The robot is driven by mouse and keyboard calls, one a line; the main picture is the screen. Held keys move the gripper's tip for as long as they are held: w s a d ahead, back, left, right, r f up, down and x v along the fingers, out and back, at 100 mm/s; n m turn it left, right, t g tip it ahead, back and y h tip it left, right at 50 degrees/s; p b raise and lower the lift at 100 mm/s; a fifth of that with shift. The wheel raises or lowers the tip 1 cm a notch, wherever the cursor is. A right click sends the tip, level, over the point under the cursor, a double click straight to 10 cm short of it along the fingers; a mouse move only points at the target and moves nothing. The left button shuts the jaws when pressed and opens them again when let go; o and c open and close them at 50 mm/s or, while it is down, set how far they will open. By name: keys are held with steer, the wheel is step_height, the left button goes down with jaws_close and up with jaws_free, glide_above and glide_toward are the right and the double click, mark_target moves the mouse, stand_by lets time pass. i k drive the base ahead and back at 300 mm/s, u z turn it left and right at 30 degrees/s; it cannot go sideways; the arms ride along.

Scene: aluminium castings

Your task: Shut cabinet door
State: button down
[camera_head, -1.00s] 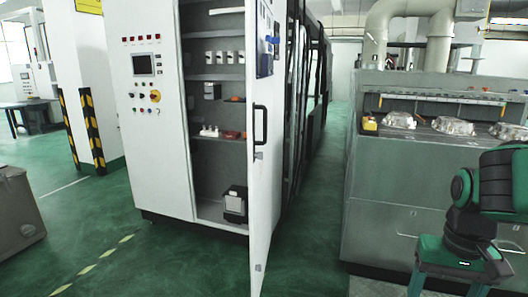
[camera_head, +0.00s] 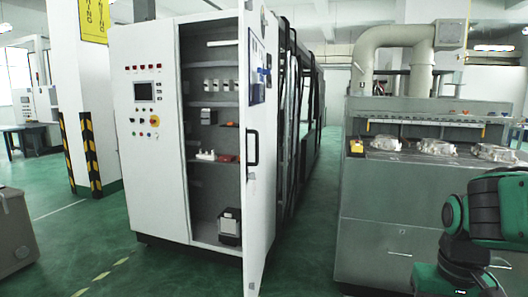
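A tall white cabinet (camera_head: 146,180) stands left of centre in the head view, with a screen and buttons on its front panel. Its door (camera_head: 259,190) stands wide open, swung out toward me and seen nearly edge-on. A dark handle (camera_head: 252,148) sits on the door at mid height. My arm shows at the lower right, well apart from the door. My gripper is not visible.
A grey machine bench (camera_head: 390,225) with aluminium castings (camera_head: 435,146) stands at the right. A green-floored aisle (camera_head: 305,235) is clear between it and the door. A grey-beige box (camera_head: 14,230) is at the left edge. A striped pillar (camera_head: 90,150) stands behind.

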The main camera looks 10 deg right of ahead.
mark_target(252, 30)
steer(key=u, duration=0.25)
steer(key=k, duration=0.15)
steer(key=z, duration=0.5)
steer(key=i, duration=1.2)
steer(key=u, duration=0.4)
